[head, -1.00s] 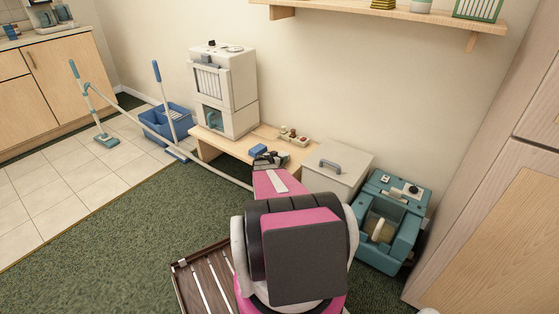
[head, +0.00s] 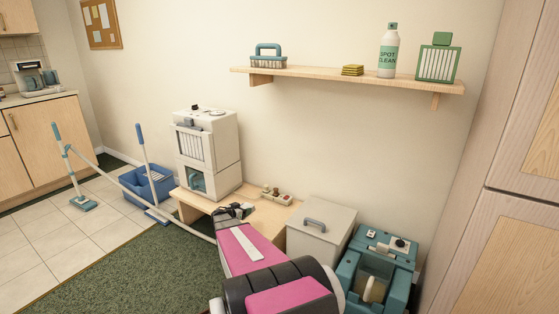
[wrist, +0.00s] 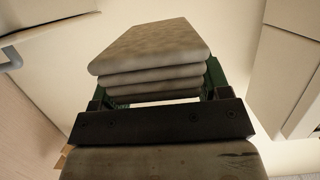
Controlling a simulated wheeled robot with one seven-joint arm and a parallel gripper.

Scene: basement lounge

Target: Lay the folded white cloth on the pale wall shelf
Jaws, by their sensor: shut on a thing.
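The folded cloth (wrist: 150,48) is greyish white in the wrist view, a stack of several thick layers. My gripper (wrist: 157,88) is shut on it, with a green finger at each side. In the head view my gripper (head: 234,211) is in front of the low wooden bench, and the cloth cannot be made out there. The pale wall shelf (head: 318,75) is mounted on the wall, well above my gripper. A brush (head: 267,58), a yellow stack (head: 352,70), a spray bottle (head: 389,52) and a green-framed item (head: 438,62) stand on it.
Below the shelf are a white machine (head: 207,150) on the bench (head: 190,205), a lidded white box (head: 320,233) and a teal machine (head: 378,268). A tall wooden cabinet (head: 500,220) bounds the right. The shelf has bare stretches between brush and yellow stack.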

